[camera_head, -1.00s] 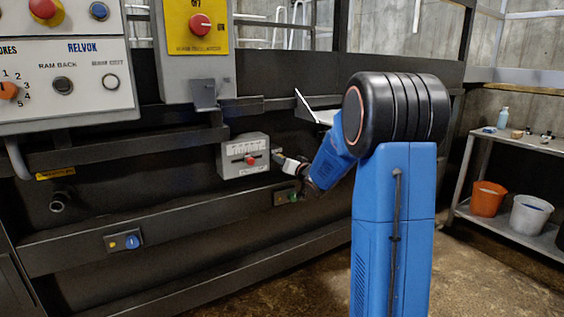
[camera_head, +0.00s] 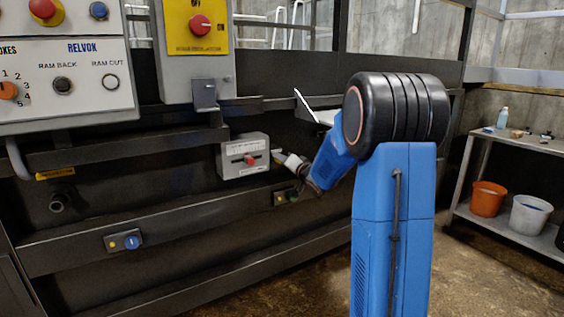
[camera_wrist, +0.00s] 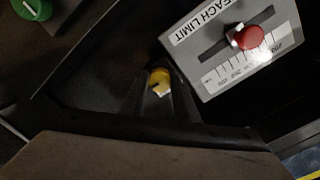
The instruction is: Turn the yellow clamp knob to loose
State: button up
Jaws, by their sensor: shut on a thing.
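The yellow clamp knob (camera_wrist: 160,77) shows in the middle of the wrist view, with a dark mark on its face and a pale patch at its lower edge. My gripper (camera_wrist: 164,92) has its dark fingers around it and is shut on it. In the head view my gripper (camera_head: 281,158) is at the right side of the grey reach limit box (camera_head: 232,147); the yellow knob cannot be made out there. The box carries a red slider knob (camera_wrist: 249,37) and a printed scale.
A green knob (camera_wrist: 32,8) is at the upper left of the wrist view. Below the box, a dark rail carries a blue knob (camera_head: 132,242). A grey control panel (camera_head: 62,65) and a yellow plate with a red button (camera_head: 200,25) are above. A shelf with buckets (camera_head: 488,199) stands right.

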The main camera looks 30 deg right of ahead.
jog(key=o, duration=1.1)
jog(key=shift+s, duration=0.1)
jog(key=s, duration=1.7)
jog(key=shift+s+d+r, duration=0.1)
jog(key=shift+d+r, duration=0.15)
jog(key=shift+d, duration=0.1)
jog(key=s+a+f+n+g, duration=0.3)
jog(key=s+a, duration=0.4)
jog(key=s, duration=0.4)
jog(key=s+a+f+n+g, duration=0.3)
jog(key=s+a, duration=0.5)
jog(key=s, duration=0.4)
jog(key=s+a+f+n+g, duration=0.2)
jog(key=s+a+f+g, duration=0.2)
jog(key=s, duration=0.8)
jog(key=shift+a+f+n+g+h, duration=0.15)
jog(key=shift+a+n+g+h, duration=0.2)
jog(key=shift+a+g, duration=1.35)
